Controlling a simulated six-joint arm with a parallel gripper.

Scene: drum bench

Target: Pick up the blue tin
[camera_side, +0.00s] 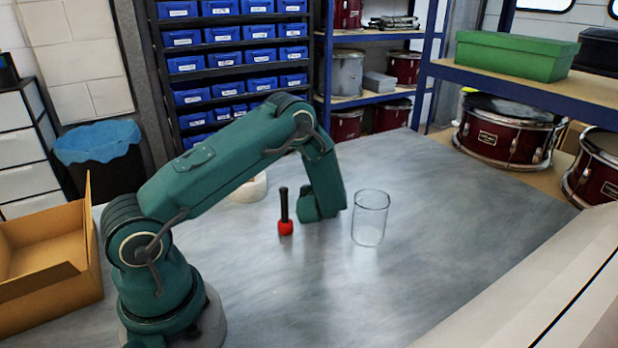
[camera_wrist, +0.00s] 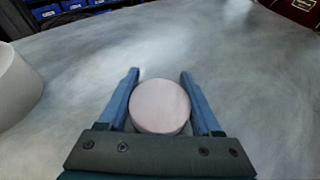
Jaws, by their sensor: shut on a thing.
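My gripper (camera_wrist: 159,73) shows in the wrist view with its two blue fingers around a pale, round-topped thing (camera_wrist: 160,106). The fingers are shut on its sides, with their tips reaching past it. Only its flat, pinkish-white top shows, so I cannot tell whether its side is blue. No thing that is clearly a blue tin shows in either view. In the side view my gripper is low over the bench, left of the clear glass jar (camera_side: 370,218), and my arm hides the held thing.
A red-and-black tool (camera_side: 285,215) stands just left of my gripper in the side view. A white round thing (camera_side: 250,190) is partly behind my arm. A cardboard box (camera_side: 45,260) is at left. The metal bench (camera_side: 440,230) is clear right of the jar.

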